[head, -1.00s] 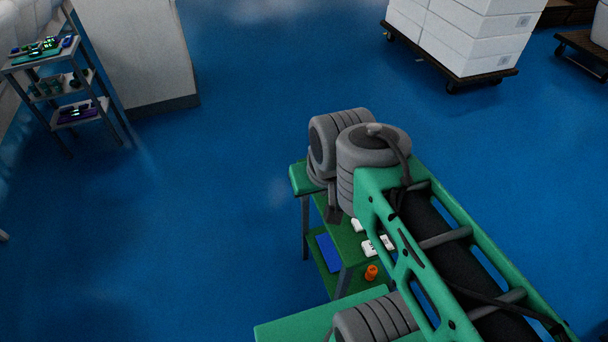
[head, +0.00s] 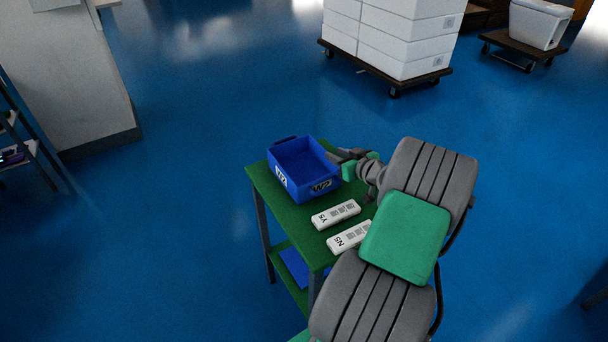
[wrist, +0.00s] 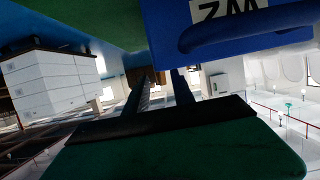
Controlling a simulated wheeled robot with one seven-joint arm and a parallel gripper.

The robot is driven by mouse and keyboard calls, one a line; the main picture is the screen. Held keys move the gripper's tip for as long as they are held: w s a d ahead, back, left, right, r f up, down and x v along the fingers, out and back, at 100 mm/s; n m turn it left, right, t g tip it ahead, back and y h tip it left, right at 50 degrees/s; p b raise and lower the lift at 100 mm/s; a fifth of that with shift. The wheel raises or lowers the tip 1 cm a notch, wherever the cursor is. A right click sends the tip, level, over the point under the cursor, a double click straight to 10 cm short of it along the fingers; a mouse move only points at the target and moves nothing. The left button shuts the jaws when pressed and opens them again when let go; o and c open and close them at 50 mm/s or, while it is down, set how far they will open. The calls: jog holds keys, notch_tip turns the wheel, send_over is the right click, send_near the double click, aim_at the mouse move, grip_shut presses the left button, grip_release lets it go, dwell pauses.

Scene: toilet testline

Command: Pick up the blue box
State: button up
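The blue box (head: 300,170) is an open-topped bin with white labels on its sides. It sits upright at the far end of a green table (head: 262,180). In the wrist view the box (wrist: 235,45) fills the upper right, with its label and a blue rim or handle bar close to the camera. My gripper (head: 342,156) is at the right side of the box. In the wrist view my gripper's (wrist: 163,85) two dark fingers stand apart with an empty gap between them. Whether a finger touches the box cannot be told.
Two white labelled packs (head: 336,214) and (head: 350,236) lie on the table in front of the box. A blue item (head: 294,264) is on the lower shelf. My arm covers the table's right side.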

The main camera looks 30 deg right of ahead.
aim_at(325, 150)
jog(key=p+x, duration=0.1)
jog(key=x, duration=0.5)
jog(key=shift+w+a+f, duration=0.15)
jog(key=shift+w, duration=0.05)
jog(key=shift+c, duration=0.5)
grip_shut()
dwell(0.5)
